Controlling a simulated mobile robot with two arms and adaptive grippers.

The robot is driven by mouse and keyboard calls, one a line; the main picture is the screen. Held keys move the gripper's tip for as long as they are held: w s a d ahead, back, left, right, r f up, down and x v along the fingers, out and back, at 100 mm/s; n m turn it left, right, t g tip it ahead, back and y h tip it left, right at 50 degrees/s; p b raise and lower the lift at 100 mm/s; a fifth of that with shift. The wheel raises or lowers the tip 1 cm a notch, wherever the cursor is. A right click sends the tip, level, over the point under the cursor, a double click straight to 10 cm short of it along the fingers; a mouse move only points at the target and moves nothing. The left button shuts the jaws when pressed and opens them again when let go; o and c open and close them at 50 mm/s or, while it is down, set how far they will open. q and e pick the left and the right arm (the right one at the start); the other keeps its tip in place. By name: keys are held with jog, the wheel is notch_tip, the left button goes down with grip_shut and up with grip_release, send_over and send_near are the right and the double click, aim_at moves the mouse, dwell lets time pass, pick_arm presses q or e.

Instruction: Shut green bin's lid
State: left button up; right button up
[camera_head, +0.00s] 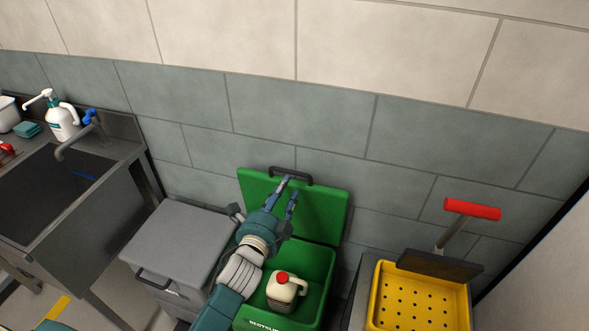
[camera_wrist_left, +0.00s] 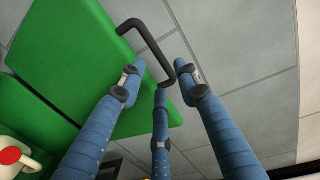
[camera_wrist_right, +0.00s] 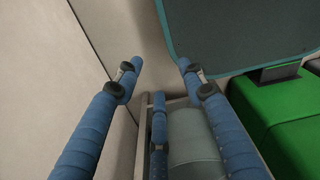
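The green bin (camera_head: 322,268) stands against the tiled wall with its green lid (camera_head: 325,208) raised, leaning back near the wall. The lid has a dark handle (camera_head: 290,174) on its top edge. The lid (camera_wrist_left: 70,50) and handle (camera_wrist_left: 148,32) also show in the left wrist view. My left gripper (camera_head: 289,185) is in front of the lid, just below the handle. Its fingers are apart, and the handle's end shows between the fingertips in the left wrist view; contact cannot be told. My right gripper (camera_wrist_right: 158,72) is open and empty; the head view does not show it clearly.
A white jug with a red cap (camera_head: 283,291) is inside the green bin. A closed grey bin (camera_head: 178,243) stands left of it. A yellow perforated tray (camera_head: 418,300) and a red-handled tool (camera_head: 470,209) are at right. A steel sink (camera_head: 60,195) is at left.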

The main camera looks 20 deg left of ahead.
aim_at(293, 174)
pick_arm(q)
jog(key=w, duration=0.5)
jog(key=w+f, duration=0.1)
jog(key=w, duration=0.1)
jog(key=shift+w+d+p, duration=0.1)
jog(key=shift+w+p, duration=0.2)
jog(key=shift+p, duration=0.1)
jog(key=shift+w, duration=0.35)
jog(key=shift+c, duration=0.2)
grip_shut()
pick_arm(e)
jog(key=shift+w+a+r, duration=0.1)
jog(key=shift+a+r, duration=0.1)
jog(key=shift+r, duration=0.35)
